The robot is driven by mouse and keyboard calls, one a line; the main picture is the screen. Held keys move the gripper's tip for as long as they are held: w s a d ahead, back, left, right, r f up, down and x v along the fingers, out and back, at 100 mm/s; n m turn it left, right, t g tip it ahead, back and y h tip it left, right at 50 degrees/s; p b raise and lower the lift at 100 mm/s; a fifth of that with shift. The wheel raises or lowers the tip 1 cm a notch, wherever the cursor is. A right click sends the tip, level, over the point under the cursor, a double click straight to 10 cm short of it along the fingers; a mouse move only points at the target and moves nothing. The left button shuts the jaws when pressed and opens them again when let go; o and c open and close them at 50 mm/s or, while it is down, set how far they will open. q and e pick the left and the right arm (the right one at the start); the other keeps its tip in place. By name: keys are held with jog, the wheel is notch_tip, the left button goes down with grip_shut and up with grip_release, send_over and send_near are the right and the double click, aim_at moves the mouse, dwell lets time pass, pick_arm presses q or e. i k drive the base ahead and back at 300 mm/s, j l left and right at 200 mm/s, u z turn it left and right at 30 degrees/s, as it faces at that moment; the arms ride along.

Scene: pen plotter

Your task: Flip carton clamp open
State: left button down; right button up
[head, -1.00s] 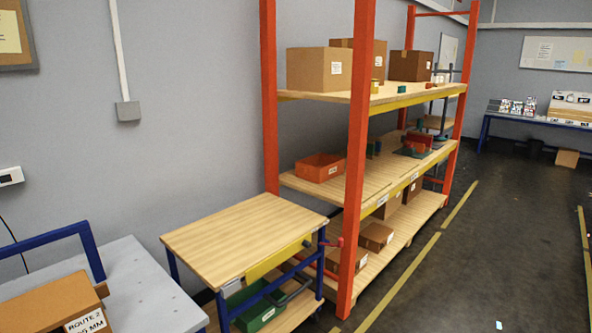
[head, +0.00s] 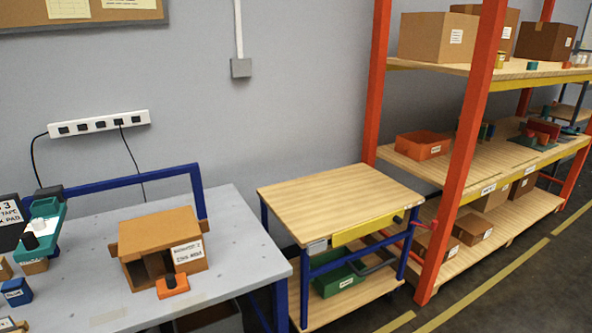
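A brown carton (head: 158,235) with a white printed label stands on the grey worktable, in the lower left of the head view. Its front looks partly open, with a dark hollow inside. A small orange piece with a dark knob (head: 172,287) sits at the carton's lower front edge and may be the carton clamp. I cannot tell whether it is open or closed. Neither of my grippers shows in the head view.
The grey worktable (head: 235,250) has a blue frame (head: 130,183) behind the carton. A teal device (head: 43,228) and a blue box (head: 17,292) stand at the left. A wooden-topped cart (head: 335,200) and an orange-posted shelf (head: 465,150) are to the right.

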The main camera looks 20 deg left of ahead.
aim_at(172, 285)
jog(key=u, duration=1.5)
